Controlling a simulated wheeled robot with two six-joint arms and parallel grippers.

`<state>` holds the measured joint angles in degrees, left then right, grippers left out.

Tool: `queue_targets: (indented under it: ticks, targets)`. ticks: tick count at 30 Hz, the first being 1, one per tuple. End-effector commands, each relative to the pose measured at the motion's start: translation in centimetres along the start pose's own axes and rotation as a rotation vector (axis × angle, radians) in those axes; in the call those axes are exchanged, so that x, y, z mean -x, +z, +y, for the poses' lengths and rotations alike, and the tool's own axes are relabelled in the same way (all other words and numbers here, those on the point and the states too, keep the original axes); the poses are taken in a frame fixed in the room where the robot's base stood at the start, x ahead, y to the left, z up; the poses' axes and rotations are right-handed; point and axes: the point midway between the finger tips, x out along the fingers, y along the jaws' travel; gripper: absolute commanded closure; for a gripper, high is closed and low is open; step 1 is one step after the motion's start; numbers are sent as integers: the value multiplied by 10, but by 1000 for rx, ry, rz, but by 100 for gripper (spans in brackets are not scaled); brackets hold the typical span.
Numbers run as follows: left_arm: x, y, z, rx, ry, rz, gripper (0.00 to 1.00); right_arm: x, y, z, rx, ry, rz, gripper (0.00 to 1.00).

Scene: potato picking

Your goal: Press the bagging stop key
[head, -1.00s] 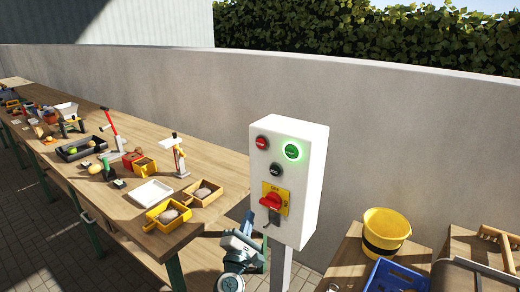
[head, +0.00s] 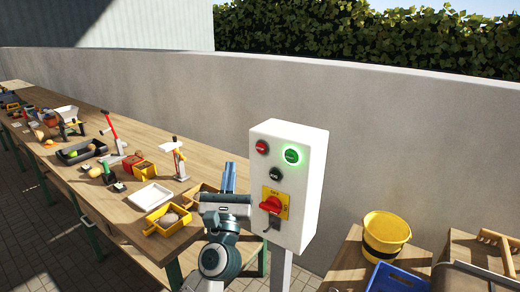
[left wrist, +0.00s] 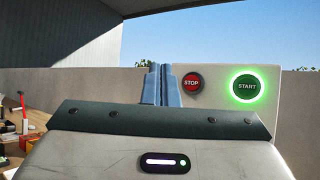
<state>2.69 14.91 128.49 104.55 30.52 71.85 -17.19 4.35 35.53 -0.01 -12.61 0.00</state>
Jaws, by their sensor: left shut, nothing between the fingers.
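A white control box (head: 308,205) stands on a post. It has a red stop key (head: 262,147) at upper left, a green start key (head: 292,156) with a lit ring, a black key (head: 276,174) below and a red rotary switch on a yellow plate (head: 271,204). My left gripper (head: 229,168) is shut and empty, left of the box and a little lower than the stop key. In the left wrist view its blue fingers (left wrist: 157,84) point up just left of the red key marked STOP (left wrist: 192,83); the START key (left wrist: 246,87) glows green. The fingers look apart from the key. My right gripper is out of view.
A long wooden table (head: 130,170) with tools, trays and yellow bins (head: 168,219) runs along the left. A yellow bucket (head: 385,236) and a blue crate (head: 397,279) stand right of the box. A concrete wall (head: 400,140) closes the back.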

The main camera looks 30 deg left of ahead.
Motion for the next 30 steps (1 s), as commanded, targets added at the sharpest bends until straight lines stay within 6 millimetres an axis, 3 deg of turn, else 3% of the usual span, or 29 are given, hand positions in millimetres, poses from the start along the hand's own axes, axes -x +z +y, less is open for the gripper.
queue_targets:
  ticks: [8, 21, 30]
  targets:
    - [-12, -10, -8, 0, 3, 0, 100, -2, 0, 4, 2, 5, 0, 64]
    - [-52, -39, -38, -1, 1, 0, 100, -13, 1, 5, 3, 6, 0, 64]
    - [-61, -45, -45, -3, 0, 0, 100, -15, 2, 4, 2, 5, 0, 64]
